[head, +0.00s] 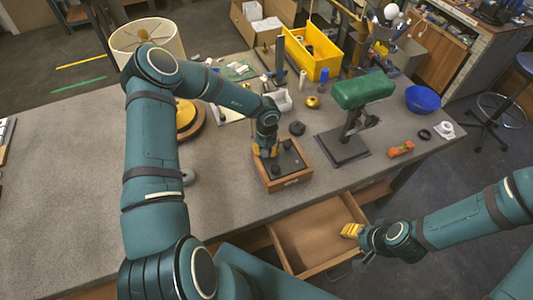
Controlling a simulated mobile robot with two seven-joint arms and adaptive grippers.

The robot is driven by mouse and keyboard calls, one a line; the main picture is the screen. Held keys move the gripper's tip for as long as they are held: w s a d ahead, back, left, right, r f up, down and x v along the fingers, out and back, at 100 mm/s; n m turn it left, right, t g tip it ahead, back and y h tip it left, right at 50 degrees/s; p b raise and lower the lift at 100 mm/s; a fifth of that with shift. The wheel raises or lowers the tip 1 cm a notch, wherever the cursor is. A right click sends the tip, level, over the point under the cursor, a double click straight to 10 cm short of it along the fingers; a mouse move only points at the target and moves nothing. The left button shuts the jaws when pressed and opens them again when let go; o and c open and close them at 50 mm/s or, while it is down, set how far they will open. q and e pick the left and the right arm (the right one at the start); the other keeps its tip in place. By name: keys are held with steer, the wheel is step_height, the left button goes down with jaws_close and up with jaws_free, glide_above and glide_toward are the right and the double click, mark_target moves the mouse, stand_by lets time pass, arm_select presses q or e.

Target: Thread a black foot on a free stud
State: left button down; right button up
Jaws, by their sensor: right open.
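A wooden lamp base (296,179) with a dark top face sits near the front edge of the table. Small black feet (287,145) show on its top, with another dark round piece at its front left; thread details and free studs are too small to make out. My right gripper (352,231) is open over the right side of the open drawer, away from the base.
A dark round piece (297,128) lies behind the base. A green-topped stand (363,90) stands to its right, with an orange tool (401,149) and blue bowl (424,99) beyond. A yellow bin (312,53) is behind. The open drawer (310,230) juts out in front.

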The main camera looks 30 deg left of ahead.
arm_select(q)
steer(key=m, duration=0.4)
steer(key=shift+f, duration=0.1)
steer(key=m, duration=0.3)
steer(key=shift+m, duration=0.7)
steer(key=c, duration=0.6)
jaws_free()
steer(key=shift+a, duration=0.1)
steer(key=shift+c, duration=0.2)
